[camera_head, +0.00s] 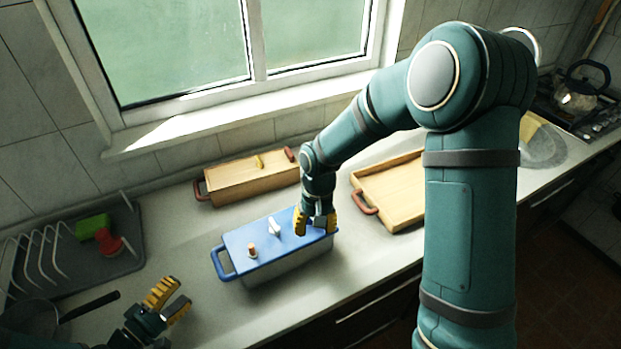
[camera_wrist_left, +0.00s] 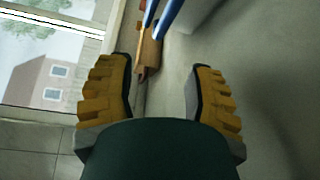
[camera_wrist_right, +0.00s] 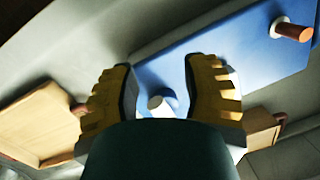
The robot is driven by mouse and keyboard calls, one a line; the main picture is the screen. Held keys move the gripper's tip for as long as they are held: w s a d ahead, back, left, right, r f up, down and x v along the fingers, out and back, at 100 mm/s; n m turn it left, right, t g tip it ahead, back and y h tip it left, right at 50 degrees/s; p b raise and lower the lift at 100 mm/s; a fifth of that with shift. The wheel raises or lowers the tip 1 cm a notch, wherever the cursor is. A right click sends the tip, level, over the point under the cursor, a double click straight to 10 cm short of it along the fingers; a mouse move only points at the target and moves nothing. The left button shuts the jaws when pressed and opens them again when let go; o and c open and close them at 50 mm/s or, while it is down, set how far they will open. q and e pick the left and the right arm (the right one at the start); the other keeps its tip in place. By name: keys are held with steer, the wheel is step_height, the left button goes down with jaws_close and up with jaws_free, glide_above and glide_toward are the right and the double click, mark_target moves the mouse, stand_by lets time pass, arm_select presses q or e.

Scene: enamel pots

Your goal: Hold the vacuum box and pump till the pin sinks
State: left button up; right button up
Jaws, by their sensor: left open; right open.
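The vacuum box (camera_head: 262,263) is a grey box with a blue lid and a blue handle (camera_head: 222,262) at its left end. On its lid are a white knob (camera_head: 274,228) and an orange-brown pin (camera_head: 252,250) in a white collar, standing up. My right gripper (camera_head: 316,226) is open at the lid's right end, over the edge; contact cannot be told. In the right wrist view the lid (camera_wrist_right: 240,62) and the pin (camera_wrist_right: 291,29) show beyond the open fingers. My left gripper (camera_head: 170,298) is open and empty, left of the box. The blue handle also shows in the left wrist view (camera_wrist_left: 168,18).
A wooden box (camera_head: 250,182) with red-brown handles stands behind, below the window. A wooden tray (camera_head: 395,190) lies to the right. A dish rack (camera_head: 60,262) with a green sponge (camera_head: 92,226) and a red brush (camera_head: 108,243), and a dark-handled pan (camera_head: 88,306), are at left.

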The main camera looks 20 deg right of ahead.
steer(key=w+r+m, duration=0.1)
steer(key=w+r, duration=0.1)
steer(key=r, duration=0.1)
steer(key=w+d+r+m, duration=0.1)
steer(key=w+r, duration=0.1)
steer(key=r, duration=0.1)
steer(key=w+r+m+t+h, duration=0.1)
steer(key=w+r+m, duration=0.1)
steer(key=r, duration=0.1)
steer(key=shift+w+d, duration=0.1)
steer(key=shift+d, duration=0.05)
arm_select(q)
steer(key=shift+w+d, duration=0.15)
steer(key=shift+d, duration=0.05)
arm_select(e)
steer(key=shift+r, duration=0.15)
arm_select(q)
steer(key=x, duration=1.3)
steer(key=shift+w+d, duration=0.1)
steer(key=shift+w, duration=0.05)
